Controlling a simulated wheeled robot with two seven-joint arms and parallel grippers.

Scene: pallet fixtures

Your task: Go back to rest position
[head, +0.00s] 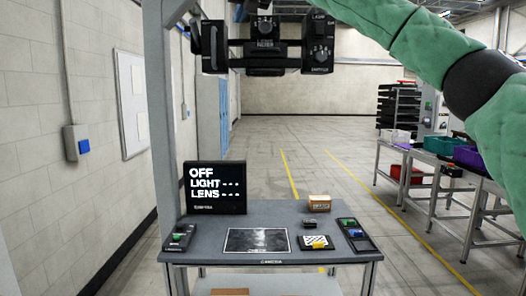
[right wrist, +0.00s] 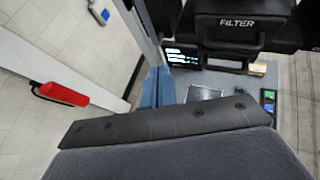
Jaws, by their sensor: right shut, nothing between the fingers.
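My right arm, in a green sleeve, crosses the top right of the head view. Its gripper is beyond the upper edge there. In the right wrist view the blue fingers of my right gripper (right wrist: 158,87) are together, with nothing between them. They are apart from the black fixture head marked FILTER (right wrist: 235,30), which shows beyond them. This fixture head (head: 265,45) hangs from the grey post (head: 170,110) over the workbench (head: 205,246) in the head view. My left gripper is in neither view.
On the bench stand a screen (head: 215,187) reading OFF, LIGHT, LENS, a dark picture plate (head: 257,240), a cardboard box (head: 319,203), a striped pad (head: 313,242) and black holders (head: 180,237) at the sides. A table with bins (head: 440,145) stands right; floor between is clear.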

